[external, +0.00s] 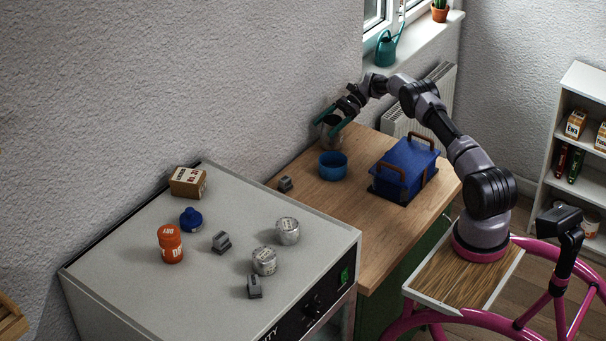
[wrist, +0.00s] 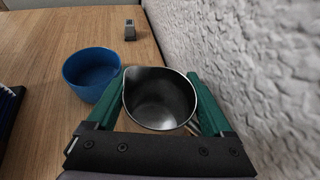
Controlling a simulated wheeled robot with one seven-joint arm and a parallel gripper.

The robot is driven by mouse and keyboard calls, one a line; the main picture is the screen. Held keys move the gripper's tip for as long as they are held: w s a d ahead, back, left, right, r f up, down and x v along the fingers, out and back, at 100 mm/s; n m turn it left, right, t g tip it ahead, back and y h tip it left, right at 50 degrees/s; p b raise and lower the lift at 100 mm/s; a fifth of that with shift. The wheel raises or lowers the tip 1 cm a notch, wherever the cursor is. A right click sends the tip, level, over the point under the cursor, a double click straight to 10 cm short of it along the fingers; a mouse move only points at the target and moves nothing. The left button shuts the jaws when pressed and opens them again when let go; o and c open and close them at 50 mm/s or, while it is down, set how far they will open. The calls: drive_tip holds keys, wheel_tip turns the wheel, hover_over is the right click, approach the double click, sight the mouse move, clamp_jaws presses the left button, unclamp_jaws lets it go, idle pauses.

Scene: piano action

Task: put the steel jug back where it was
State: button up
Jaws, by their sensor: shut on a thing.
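The steel jug (wrist: 160,97) is upright between the green fingers of my gripper (wrist: 160,105) in the wrist view, its open top facing the camera and its inside empty. My gripper is shut on it. In the external view the jug (external: 331,127) shows partly behind my gripper (external: 338,122), at the back of the wooden bench near the wall. I cannot tell whether its bottom touches the bench.
A blue bowl (external: 333,165) stands close beside the jug. A blue box with brown handles (external: 405,168) is to the right on the wooden bench (external: 355,215). A small grey block (external: 285,184) lies at the left. The rough wall (wrist: 245,60) is very close to the jug.

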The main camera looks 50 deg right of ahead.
drive_tip(key=s+a+r+m+t, duration=0.1)
drive_tip(key=s+a+r, duration=0.15)
drive_tip(key=a, duration=0.75)
drive_tip(key=s+a+r+h, duration=0.15)
drive_tip(key=a+r, duration=0.25)
drive_tip(key=a, duration=0.6)
drive_tip(key=s+a+r+m+t+y, duration=0.1)
drive_tip(key=s+a+r, duration=0.2)
drive_tip(key=a, duration=0.7)
drive_tip(key=s+a, duration=0.5)
drive_tip(key=s, duration=0.1)
drive_tip(key=shift+t+h, duration=0.4)
drive_tip(key=shift+h, duration=0.05)
drive_tip(key=shift+s+a+f, duration=0.15)
drive_tip(key=shift+f, duration=2.55)
drive_tip(key=shift+s+a+f, duration=0.1)
drive_tip(key=shift+a+f, duration=0.05)
drive_tip(key=shift+f, duration=2.5)
drive_tip(key=shift+f, duration=0.1)
drive_tip(key=o, duration=1.5)
